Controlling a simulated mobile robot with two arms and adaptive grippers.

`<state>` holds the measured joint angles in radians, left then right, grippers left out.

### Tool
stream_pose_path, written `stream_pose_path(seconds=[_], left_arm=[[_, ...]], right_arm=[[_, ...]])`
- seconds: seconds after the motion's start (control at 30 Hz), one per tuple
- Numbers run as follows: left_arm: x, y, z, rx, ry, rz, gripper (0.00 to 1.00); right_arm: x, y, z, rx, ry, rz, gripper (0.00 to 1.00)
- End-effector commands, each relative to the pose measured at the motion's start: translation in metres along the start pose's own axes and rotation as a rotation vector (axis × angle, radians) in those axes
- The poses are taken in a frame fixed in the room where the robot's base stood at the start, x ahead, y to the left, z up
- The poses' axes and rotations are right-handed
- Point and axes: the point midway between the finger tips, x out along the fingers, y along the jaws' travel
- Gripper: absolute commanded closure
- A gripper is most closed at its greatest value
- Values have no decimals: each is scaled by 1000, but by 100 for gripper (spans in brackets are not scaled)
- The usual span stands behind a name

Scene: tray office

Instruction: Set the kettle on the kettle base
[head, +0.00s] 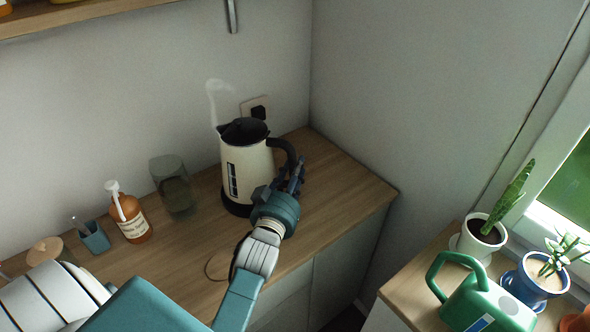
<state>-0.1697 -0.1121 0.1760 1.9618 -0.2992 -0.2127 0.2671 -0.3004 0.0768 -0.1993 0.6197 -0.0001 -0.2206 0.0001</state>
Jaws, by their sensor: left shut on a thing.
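The cream kettle (248,168) with a black lid, black handle and dark gauge strip stands near the back wall on the wooden counter. My left gripper (294,181) is at the right side of the kettle, shut on its black handle. The fingers are partly hidden by the wrist and handle. A dark band (236,207) shows under the kettle's body; I cannot tell whether it is the kettle's own foot or the kettle base. My right gripper is not in view.
A glass jar (172,186), an orange-brown pump bottle (130,215) and a teal cup (95,238) stand left of the kettle. A wall socket (256,108) is behind it. The counter (345,195) is clear at right. A green watering can (485,305) and plants stand at far right.

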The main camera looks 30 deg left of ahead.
Motion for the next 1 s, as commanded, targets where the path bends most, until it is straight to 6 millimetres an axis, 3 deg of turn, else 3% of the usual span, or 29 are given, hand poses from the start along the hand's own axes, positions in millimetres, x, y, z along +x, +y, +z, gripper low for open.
stream_pose_path(seconds=[1.0], left_arm=[[-1,0,-5,7,14,1,100]], right_arm=[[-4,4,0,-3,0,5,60]])
